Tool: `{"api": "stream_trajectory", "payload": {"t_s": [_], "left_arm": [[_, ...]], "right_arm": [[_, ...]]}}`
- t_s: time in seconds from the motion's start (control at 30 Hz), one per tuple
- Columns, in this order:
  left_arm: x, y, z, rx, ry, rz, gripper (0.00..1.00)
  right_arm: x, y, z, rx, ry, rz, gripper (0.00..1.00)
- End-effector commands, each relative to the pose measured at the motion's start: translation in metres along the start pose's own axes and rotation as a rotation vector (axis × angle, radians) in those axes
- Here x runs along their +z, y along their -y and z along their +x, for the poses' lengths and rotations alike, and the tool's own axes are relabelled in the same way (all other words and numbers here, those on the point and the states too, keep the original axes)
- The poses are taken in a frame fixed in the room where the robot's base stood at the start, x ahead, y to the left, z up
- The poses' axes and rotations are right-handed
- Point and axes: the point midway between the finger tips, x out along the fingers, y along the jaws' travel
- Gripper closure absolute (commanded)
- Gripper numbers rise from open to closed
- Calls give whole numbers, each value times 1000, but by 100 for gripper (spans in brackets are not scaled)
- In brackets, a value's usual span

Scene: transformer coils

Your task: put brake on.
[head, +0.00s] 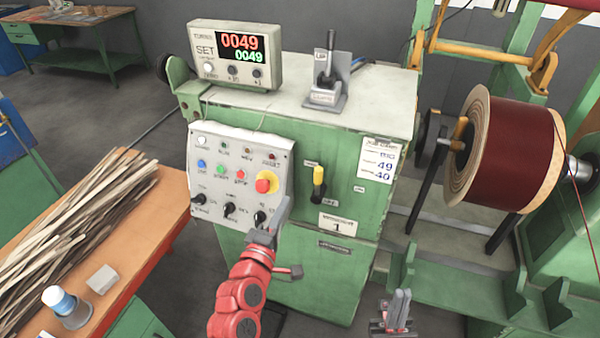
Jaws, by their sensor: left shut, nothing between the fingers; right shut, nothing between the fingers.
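A yellow-handled lever (319,181) sits on the green cabinet's front between two small labels I cannot read; its handle is up. To its left is a control panel (240,150) with small buttons, a red mushroom button on yellow (266,182) and a row of black rotary knobs (229,209). I cannot read which control is the brake. My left gripper (281,212) is shut and empty, in front of the panel's lower right corner, close to the rightmost knob (260,218); contact cannot be told. My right gripper (400,302) is shut and empty, low at the bottom, right of the cabinet.
A counter display (238,55) reading 0049 and a black-handled lever (326,72) stand on the cabinet (378,105). A dark red coil (515,155) hangs on the green machine at right. An orange table (160,215) with wood strips stands at left.

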Motion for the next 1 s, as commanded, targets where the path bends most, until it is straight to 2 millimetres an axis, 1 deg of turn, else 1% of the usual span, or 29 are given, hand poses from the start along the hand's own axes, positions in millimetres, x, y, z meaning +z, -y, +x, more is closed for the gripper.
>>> {"api": "stream_trajectory", "payload": {"t_s": [0.1, 0.2, 0.57, 0.67, 0.77, 1.0], "left_arm": [[12, -3, -2, -19, 50, -44, 100], [16, -3, -2, -28, 67, -59, 100], [16, -3, 0, -29, 69, -58, 100], [17, -3, 7, -30, 70, -57, 100], [17, -5, 21, -29, 70, -55, 100], [21, -4, 62, -29, 71, -56, 100]], "right_arm": [[0, 0, 0, 0, 0, 0, 100], [0, 0, 0, 0, 0, 0, 100], [0, 0, 1, 0, 0, 0, 100], [-1, 0, 4, 0, 0, 0, 100], [-2, 0, 10, 0, 0, 0, 100], [-4, -1, 25, 0, 0, 0, 100]]}}
